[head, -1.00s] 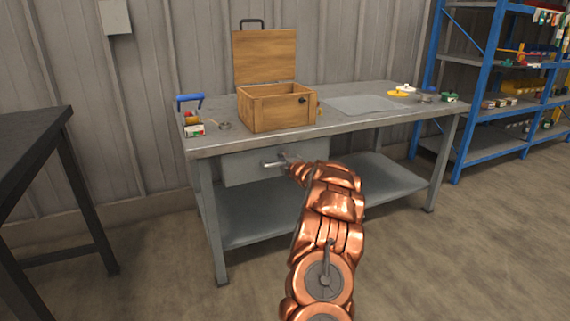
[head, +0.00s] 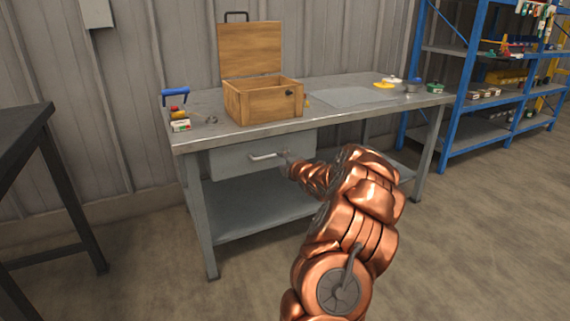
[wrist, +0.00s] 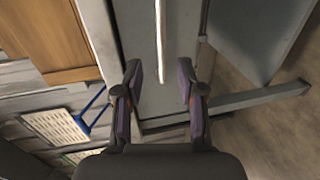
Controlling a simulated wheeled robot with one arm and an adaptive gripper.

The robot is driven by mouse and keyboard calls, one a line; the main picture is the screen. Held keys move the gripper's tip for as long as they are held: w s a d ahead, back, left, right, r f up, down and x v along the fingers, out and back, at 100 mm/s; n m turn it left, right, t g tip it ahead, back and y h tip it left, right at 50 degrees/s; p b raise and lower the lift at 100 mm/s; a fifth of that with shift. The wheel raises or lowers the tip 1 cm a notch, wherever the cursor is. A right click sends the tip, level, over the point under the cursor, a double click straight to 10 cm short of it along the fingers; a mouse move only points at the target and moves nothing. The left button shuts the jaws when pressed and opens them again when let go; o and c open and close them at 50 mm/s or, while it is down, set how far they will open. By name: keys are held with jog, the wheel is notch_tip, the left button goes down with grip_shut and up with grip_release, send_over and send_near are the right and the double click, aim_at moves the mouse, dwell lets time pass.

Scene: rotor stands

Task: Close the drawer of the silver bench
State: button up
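The silver bench (head: 240,133) stands against the wall, with its drawer (head: 230,162) under the left part of the top. In the head view I cannot tell how far the drawer stands out. Its bar handle (head: 265,156) runs across the front. My gripper (head: 287,158) is at the handle's right end, small and partly hidden by my copper arm. In the wrist view my gripper (wrist: 159,70) is open, its two fingers apart on either side of the handle bar (wrist: 161,45). Neither finger visibly touches the bar. The drawer front (wrist: 148,98) lies behind it.
An open wooden box (head: 262,100) stands on the bench top, with a blue-handled item (head: 176,96) to its left. A dark table (head: 30,125) is at the left and a blue shelf (head: 478,70) at the right. Floor in front is clear.

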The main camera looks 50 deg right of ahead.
jog(key=shift+v, duration=0.95)
jog(key=shift+w+a+r, duration=0.1)
jog(key=a+r+m+g+y+p, duration=0.1)
jog(key=a+r+m+g+p, duration=0.1)
jog(key=a+r+p, duration=0.65)
jog(key=a+r+m+g+y+p, duration=0.1)
jog(key=a+r+m+g+p, duration=0.3)
jog(key=a, duration=0.7)
jog(key=s+a+r+y+p, duration=0.1)
jog(key=s+a+r+p, duration=0.45)
jog(key=a, duration=0.35)
jog(key=s+a+r+m+g+p, duration=0.2)
jog(key=s+a+r+p, duration=0.3)
jog(key=s, duration=0.7)
jog(key=s+a+r+m+g+y+p, duration=0.1)
jog(key=s+a+r+m+g+p, duration=0.2)
jog(key=s+a, duration=0.6)
jog(key=s+a+r+m+g+y+p, duration=0.1)
jog(key=s+a+r+m+g+p, duration=0.2)
jog(key=s, duration=1.3)
jog(key=a+r+g+p, duration=0.2)
jog(key=a+r+p, duration=0.2)
jog(key=p, duration=0.1)
jog(key=shift+r+g+p, duration=0.3)
jog(key=shift+r+p, duration=0.05)
jog(key=shift+p, duration=0.05)
jog(key=shift+a, duration=0.1)
